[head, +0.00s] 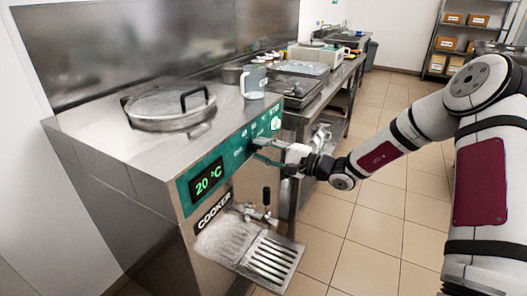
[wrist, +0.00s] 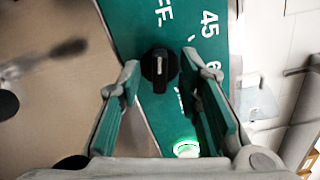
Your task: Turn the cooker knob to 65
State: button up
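The cooker knob (wrist: 159,68) is black with a white line that runs up and down in the wrist view, in line with the "FF" lettering above it. It sits on the cooker's green panel. My gripper (wrist: 162,64) is open, with one fingertip on each side of the knob and gaps visible between. How deep the tips reach cannot be told. The cooker display (head: 209,181) reads 20 °C. The numeral 45 (wrist: 209,24) and a partly hidden 6 show right of the knob.
A green light (wrist: 186,148) glows below the knob in the wrist view. A lidded pot (head: 170,108) and a jug (head: 254,82) stand on the cooker top. A tap and drip tray (head: 270,260) jut out below the panel. The tiled floor at right is clear.

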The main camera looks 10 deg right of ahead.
grip_shut()
jog(key=m+p, duration=0.2)
jog(key=m, duration=0.1)
jog(key=shift+r+m+p, duration=0.1)
jog(key=shift+m+p, duration=0.3)
jog(key=m+p, duration=0.2)
jog(key=m, duration=0.2)
jog(key=m+p, duration=0.2)
jog(key=m, duration=0.3)
jog(key=shift+m, duration=0.4)
jog(key=m+p, duration=0.1)
jog(key=m, duration=0.5)
jog(key=shift+d+p, duration=0.1)
jog(key=shift+p, duration=0.25)
